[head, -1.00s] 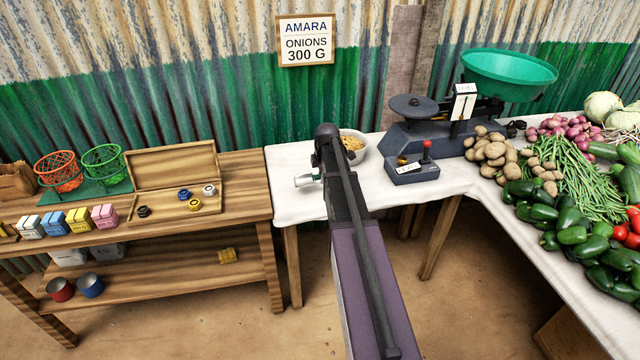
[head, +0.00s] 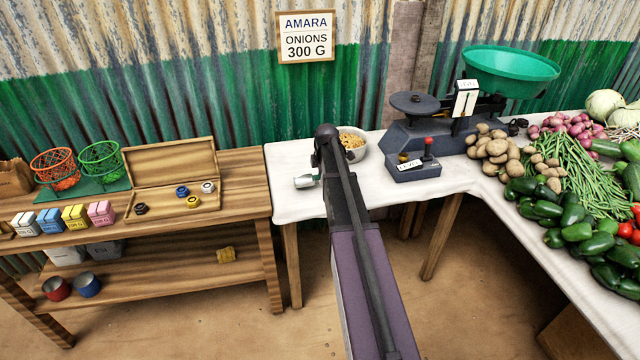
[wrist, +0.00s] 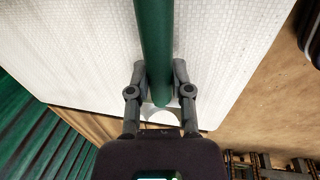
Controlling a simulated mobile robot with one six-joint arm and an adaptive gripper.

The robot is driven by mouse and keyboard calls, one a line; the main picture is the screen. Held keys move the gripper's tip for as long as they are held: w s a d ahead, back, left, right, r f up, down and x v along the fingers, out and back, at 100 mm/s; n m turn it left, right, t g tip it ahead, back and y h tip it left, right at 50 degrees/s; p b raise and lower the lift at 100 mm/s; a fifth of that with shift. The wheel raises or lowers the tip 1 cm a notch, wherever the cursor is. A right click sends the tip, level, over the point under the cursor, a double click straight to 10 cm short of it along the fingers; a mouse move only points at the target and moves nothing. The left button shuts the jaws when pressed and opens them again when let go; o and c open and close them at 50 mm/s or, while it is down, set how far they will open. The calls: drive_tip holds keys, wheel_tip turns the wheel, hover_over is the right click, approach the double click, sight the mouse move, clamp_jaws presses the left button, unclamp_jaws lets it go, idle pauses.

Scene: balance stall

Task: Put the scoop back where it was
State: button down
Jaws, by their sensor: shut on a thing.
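In the wrist view my gripper (wrist: 161,78) is shut on a green rod-like handle (wrist: 154,35), which I take to be the scoop's. The handle runs from between the fingertips to the top of the picture, above the white tabletop. A pale curved piece (wrist: 161,116) shows just below the handle's end; I cannot tell what it belongs to. In the head view my arm hides the gripper and the handle. A pale, shiny piece (head: 304,181) shows left of my arm over the white table; I cannot tell whether it is part of the scoop.
A bowl of onions or similar food (head: 353,146) stands behind my arm on the white table (head: 290,205). A wooden shelf (head: 240,185) stands left.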

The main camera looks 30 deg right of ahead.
drive_tip(key=shift+f, duration=0.55)
drive_tip(key=shift+f+b, duration=0.15)
drive_tip(key=shift+b, duration=0.25)
drive_tip(key=c, duration=0.5)
unclamp_jaws()
drive_tip(key=shift+c, duration=0.2)
drive_tip(key=shift+r, duration=0.25)
wheel_tip(320, 180, up, 12)
drive_tip(key=s+p, duration=0.2)
drive_tip(key=p, duration=1)
drive_tip(key=shift+s+a+f, duration=0.15)
drive_tip(key=shift+s, duration=0.05)
